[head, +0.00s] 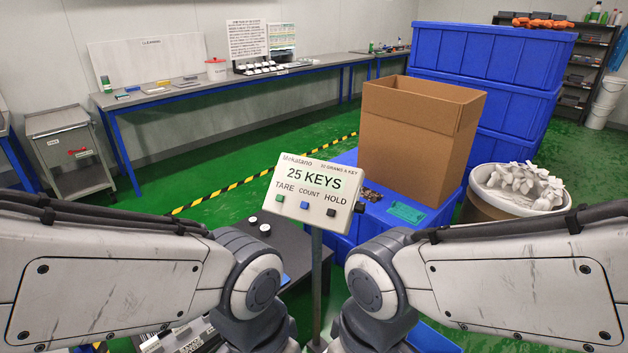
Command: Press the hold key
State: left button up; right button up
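The white indicator box (311,191) stands on a grey post in the middle of the head view. Its display reads "25 KEYS", with the words TARE, COUNT and HOLD below. The hold key (331,212) is the dark square button under HOLD at the right. A green key (280,198) is under TARE and a blue key (304,205) under COUNT. My two arms come in from the left and right below the box. Both grippers are out of view, and nothing of mine covers the keys.
An open cardboard box (405,135) stands on a blue crate behind the indicator, beside small dark pieces (371,195) and a teal tray (407,212). A dark table (290,245) is partly hidden by my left arm.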

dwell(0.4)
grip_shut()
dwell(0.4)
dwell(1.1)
